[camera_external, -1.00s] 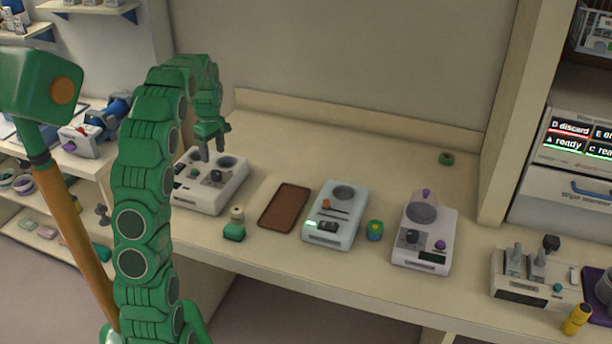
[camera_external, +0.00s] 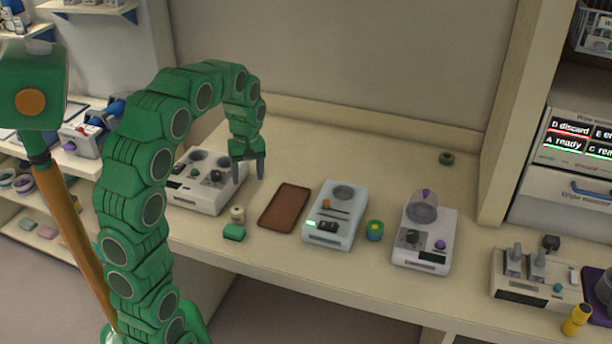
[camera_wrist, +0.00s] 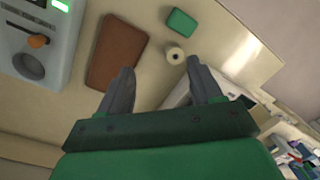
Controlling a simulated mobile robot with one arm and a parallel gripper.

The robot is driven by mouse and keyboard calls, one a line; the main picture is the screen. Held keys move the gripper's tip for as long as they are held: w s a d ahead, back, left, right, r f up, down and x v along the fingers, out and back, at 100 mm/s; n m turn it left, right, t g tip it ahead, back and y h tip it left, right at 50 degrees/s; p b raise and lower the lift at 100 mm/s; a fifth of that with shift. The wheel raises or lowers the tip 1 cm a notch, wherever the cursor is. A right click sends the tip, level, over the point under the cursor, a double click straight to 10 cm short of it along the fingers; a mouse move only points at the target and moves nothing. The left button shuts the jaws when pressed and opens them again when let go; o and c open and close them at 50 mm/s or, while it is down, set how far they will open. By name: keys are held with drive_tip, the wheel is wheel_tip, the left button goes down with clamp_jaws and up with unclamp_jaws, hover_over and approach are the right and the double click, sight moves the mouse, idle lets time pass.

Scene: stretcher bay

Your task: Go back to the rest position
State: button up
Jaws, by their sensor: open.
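My gripper (camera_external: 249,172) hangs from the green arm with its fingers pointing down. It is above the bench, near the right edge of the left white device (camera_external: 205,196) and left of the brown tray (camera_external: 285,208). In the wrist view my gripper (camera_wrist: 160,88) has its two grey fingers apart, with nothing between them. The brown tray also shows in the wrist view (camera_wrist: 116,50), beyond the left finger. A cream roll-like piece (camera_wrist: 175,55) and a green block (camera_wrist: 181,22) lie beyond the fingertips.
A pale blue device (camera_external: 337,230), a green-yellow cylinder (camera_external: 375,230) and a white device with a clear dome (camera_external: 424,240) stand along the bench. A small green ring (camera_external: 446,158) lies at the back. A lever box (camera_external: 535,275) stands at right. The back middle of the bench is clear.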

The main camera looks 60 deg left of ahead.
drive_tip(key=s+d+m, duration=0.2)
drive_tip(key=d+m, duration=0.3)
drive_tip(key=d, duration=0.8)
drive_tip(key=s+d+f+m+g, duration=0.1)
drive_tip(key=s+d+f+m, duration=0.2)
drive_tip(key=s+d+m, duration=0.9)
drive_tip(key=s+d, duration=0.4)
drive_tip(key=d, duration=0.3)
drive_tip(key=shift+s+d, duration=0.15)
drive_tip(key=shift+s, duration=0.05)
drive_tip(key=shift+c, duration=0.2)
